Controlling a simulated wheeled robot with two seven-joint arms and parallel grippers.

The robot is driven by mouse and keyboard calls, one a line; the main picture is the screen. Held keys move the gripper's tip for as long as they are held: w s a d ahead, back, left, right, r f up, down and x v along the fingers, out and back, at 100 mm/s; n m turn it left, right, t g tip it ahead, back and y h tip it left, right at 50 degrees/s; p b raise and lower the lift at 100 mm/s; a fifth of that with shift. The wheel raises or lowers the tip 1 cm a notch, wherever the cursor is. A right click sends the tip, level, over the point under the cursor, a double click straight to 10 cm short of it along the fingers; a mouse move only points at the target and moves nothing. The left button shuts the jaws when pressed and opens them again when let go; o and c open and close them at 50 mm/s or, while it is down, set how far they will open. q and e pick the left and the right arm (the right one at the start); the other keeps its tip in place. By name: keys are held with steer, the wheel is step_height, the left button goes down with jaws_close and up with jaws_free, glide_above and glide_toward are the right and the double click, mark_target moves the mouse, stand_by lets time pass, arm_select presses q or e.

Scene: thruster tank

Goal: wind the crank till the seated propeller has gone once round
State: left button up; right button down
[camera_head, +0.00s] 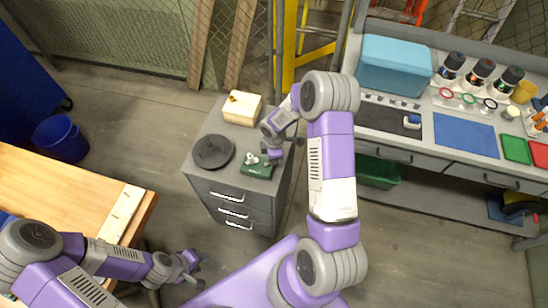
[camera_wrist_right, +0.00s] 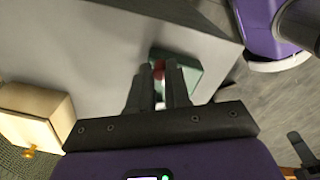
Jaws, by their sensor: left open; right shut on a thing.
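A green unit (camera_head: 257,171) sits on top of the grey drawer cabinet, near its front right. A small whitish part with lobes (camera_head: 252,159), which looks like the propeller, shows at its left end. My right gripper (camera_head: 272,152) reaches down over the unit's right side. In the right wrist view its two fingers (camera_wrist_right: 161,85) are shut on a small red knob (camera_wrist_right: 158,69), seemingly the crank's handle, with the green unit (camera_wrist_right: 188,70) behind. The rest of the crank is hidden by the fingers. My left gripper (camera_head: 192,270) is open and empty, low at the left, away from the cabinet.
On the cabinet (camera_head: 222,178) are a dark round dish (camera_head: 213,151) at the left and a cream box (camera_head: 242,107) with a yellow knob at the back. A wooden table (camera_head: 70,188) stands left, a workbench (camera_head: 395,133) right.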

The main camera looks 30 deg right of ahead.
mark_target(267, 159)
steer(key=n+p, duration=0.1)
steer(key=n, duration=0.1)
steer(key=w+n+p, duration=0.1)
steer(key=n, duration=0.2)
steer(key=shift+w+d+r, duration=0.1)
steer(key=shift+w, duration=0.1)
steer(key=n, duration=0.2)
steer(key=w+n+p, duration=0.1)
steer(key=n, duration=0.1)
steer(key=shift+a+n, duration=0.2)
steer(key=shift+n, duration=0.1)
steer(key=shift+w+a+n+p, duration=0.1)
steer(key=shift+w+n+p, duration=0.1)
steer(key=shift+n, duration=0.45)
steer(key=shift+w+a+n+p, duration=0.1)
steer(key=shift+n+p, duration=0.1)
steer(key=shift+n, duration=0.45)
steer(key=c, duration=1.1)
jaws_free()
steer(key=r, duration=0.7)
steer(key=shift+s+r+p, duration=0.2)
steer(key=shift+r+p, duration=0.05)
steer(key=shift+p, duration=0.1)
